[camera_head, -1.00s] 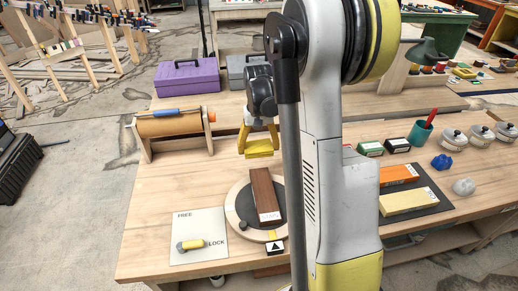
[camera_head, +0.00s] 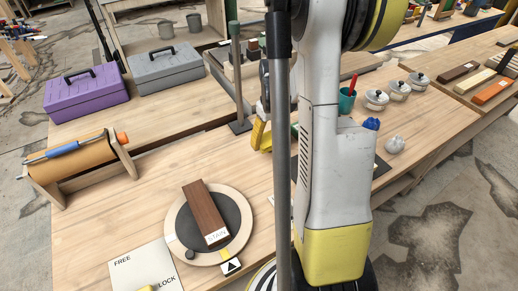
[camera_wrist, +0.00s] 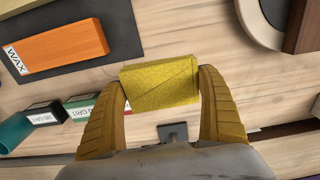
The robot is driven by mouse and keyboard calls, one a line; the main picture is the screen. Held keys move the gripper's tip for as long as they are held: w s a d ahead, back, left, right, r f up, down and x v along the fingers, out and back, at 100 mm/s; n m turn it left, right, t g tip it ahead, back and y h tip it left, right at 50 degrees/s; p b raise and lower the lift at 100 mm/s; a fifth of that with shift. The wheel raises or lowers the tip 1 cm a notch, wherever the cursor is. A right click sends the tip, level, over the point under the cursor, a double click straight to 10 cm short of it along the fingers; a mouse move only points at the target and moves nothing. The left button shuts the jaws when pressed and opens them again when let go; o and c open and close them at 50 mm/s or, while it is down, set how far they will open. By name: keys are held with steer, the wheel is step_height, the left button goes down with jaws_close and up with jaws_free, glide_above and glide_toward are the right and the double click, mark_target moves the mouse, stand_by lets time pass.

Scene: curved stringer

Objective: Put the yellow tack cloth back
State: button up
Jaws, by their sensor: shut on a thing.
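The yellow tack cloth (camera_wrist: 160,83) is a folded, block-shaped pad. In the wrist view it sits between the two yellow fingers of my gripper (camera_wrist: 166,92), which are shut on it from both sides. It is held above the wooden bench (camera_wrist: 180,30). In the head view my gripper (camera_head: 262,134) is over the bench, mostly hidden behind my own arm, and the cloth cannot be made out clearly there. A blue crumpled lump (camera_head: 371,124) and a grey one (camera_head: 395,145) lie on the bench to the right of my arm.
An orange WAX block (camera_wrist: 62,50) lies on a dark mat, with small grit boxes (camera_wrist: 78,107) and a teal cup (camera_wrist: 14,132) near it. A round turntable (camera_head: 178,222) bears a dark STAIN block (camera_head: 204,212). A dark-based post (camera_head: 237,85) stands behind my gripper. Lidded pots (camera_head: 376,99) stand right.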

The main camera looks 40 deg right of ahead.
steer(key=shift+d+f, duration=0.2)
steer(key=shift+d, duration=0.05)
steer(key=b, duration=0.4)
glide_above(242, 158)
step_height(242, 158, down, 7)
steer(key=shift+f+b, duration=0.95)
steer(key=shift+f, duration=0.85)
steer(key=shift+f, duration=0.1)
